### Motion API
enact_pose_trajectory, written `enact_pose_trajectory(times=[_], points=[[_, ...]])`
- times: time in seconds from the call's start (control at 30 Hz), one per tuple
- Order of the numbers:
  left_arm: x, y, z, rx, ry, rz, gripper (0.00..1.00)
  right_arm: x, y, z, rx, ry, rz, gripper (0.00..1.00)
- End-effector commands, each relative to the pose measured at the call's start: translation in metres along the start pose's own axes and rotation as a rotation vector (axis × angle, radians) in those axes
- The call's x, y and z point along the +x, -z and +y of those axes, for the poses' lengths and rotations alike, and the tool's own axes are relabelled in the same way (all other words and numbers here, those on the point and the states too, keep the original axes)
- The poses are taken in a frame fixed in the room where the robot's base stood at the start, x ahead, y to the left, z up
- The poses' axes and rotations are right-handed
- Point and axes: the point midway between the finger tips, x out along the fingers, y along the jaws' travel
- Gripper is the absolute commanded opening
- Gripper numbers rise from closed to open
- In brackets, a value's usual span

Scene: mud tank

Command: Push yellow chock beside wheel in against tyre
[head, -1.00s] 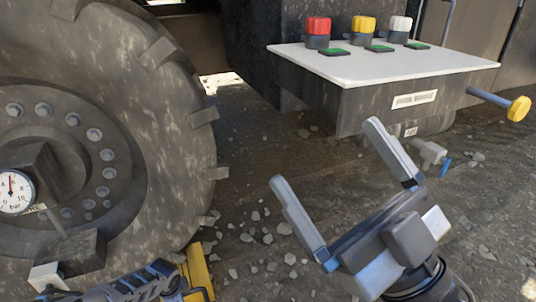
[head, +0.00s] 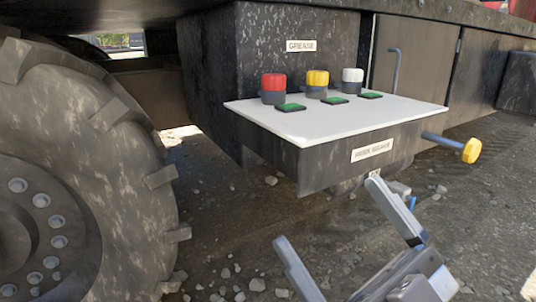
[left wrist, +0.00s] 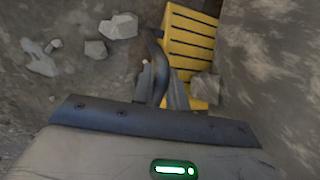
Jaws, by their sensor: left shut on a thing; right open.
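The yellow chock (left wrist: 190,42), ribbed with dark grooves, lies on the ground in the left wrist view. Its right side is close to the tyre (left wrist: 268,65); I cannot tell if they touch. My left gripper (left wrist: 172,88) is shut on the chock at its near end, where dark parts partly hide the hold. The head view shows neither the chock nor my left gripper. The big muddy tyre (head: 118,170) with its bolted wheel fills the left of that view. My right gripper (head: 326,212) is open and empty, right of the tyre.
A white-topped panel (head: 335,117) with red (head: 273,88), yellow (head: 317,84) and white (head: 352,81) knobs stands beyond my right gripper. A yellow-ended rod (head: 470,151) juts out at its right. Loose stones (left wrist: 118,27) lie around the chock.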

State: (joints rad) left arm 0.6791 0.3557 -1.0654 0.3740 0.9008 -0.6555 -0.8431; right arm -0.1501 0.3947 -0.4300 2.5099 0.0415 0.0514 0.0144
Motion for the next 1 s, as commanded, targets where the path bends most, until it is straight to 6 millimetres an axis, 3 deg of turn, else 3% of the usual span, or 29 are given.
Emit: enact_pose_trajectory(times=[0.77,0.8,0.87,1.0], points=[[0.0,-0.021,-0.002,-0.002,0.0,-0.003,0.0,0.002,0.002,0.001,0.0,0.0,0.0,1.0],[0.0,-0.021,-0.002,-0.002,0.0,-0.003,0.26,0.002,0.002,0.001,0.0,0.0,0.0,1.0],[0.0,-0.02,-0.002,-0.002,0.0,-0.003,0.4,0.002,0.002,0.001,0.0,0.0,0.0,1.0],[0.0,-0.02,-0.001,-0.001,0.0,-0.002,0.4,0.002,0.002,0.001,0.0,0.0,0.0,1.0]])
